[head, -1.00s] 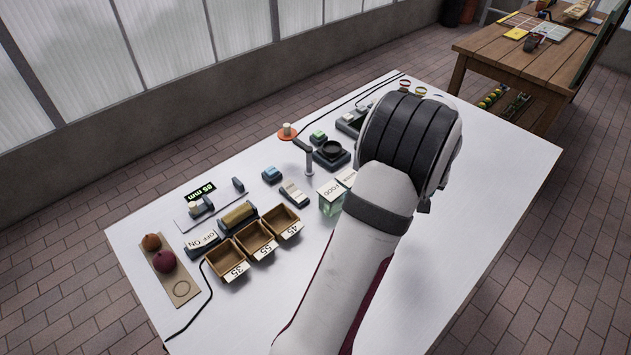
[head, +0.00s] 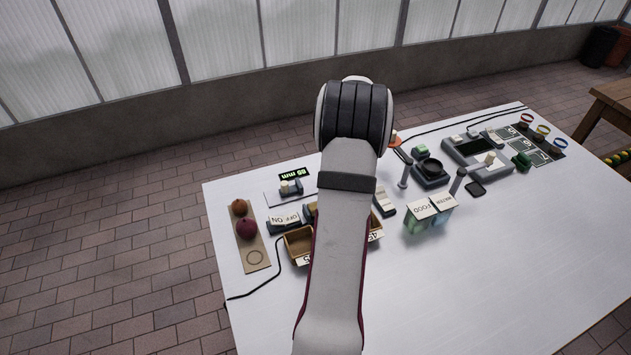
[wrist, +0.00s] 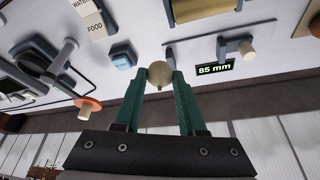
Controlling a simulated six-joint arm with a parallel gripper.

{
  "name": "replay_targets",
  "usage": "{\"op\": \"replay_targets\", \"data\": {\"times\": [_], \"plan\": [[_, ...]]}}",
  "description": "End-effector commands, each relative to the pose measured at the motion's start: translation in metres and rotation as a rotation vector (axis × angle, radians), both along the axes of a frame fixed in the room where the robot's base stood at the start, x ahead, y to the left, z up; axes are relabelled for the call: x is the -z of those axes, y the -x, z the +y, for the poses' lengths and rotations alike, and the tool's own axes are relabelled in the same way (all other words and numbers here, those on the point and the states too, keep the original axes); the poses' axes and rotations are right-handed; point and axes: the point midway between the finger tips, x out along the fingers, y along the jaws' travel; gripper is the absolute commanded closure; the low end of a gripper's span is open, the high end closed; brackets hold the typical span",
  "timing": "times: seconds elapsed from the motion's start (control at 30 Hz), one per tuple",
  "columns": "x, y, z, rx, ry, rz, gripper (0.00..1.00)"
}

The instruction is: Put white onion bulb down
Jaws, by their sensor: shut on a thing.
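The white onion bulb (wrist: 160,73) is a pale round bulb between the green fingertips of my gripper (wrist: 158,78) in the wrist view. My gripper is shut on it and holds it over the table. In the head view my arm hides the gripper and the bulb. A brown board (head: 241,232) at the table's left end carries an orange-brown bulb (head: 239,207) and a dark red bulb (head: 246,229). A drawn ring (head: 255,258) at the board's near end is empty.
The white table (head: 500,270) has clear room at the front right. A display reading 85 mm (wrist: 215,69) stands near the bulb. An open box (head: 298,243) is partly behind my arm. An orange disc (wrist: 88,106), food and water boxes (head: 430,215) and a black cable (head: 262,287) are near.

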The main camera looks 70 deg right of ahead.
Motion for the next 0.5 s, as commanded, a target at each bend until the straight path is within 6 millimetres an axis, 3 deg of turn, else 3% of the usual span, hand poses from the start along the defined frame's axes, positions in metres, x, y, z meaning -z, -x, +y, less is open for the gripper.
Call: {"op": "replay_targets", "data": {"times": [0.1,0.23,0.33,0.5], "plan": [[0.024,-0.038,-0.004,-0.006,-0.001,0.002,1.0],[0.043,-0.069,-0.008,-0.003,0.0,0.0,1.0],[0.05,-0.081,-0.011,0.0,0.0,0.0,1.0],[0.073,-0.084,-0.01,0.001,-0.002,0.001,1.0]]}}
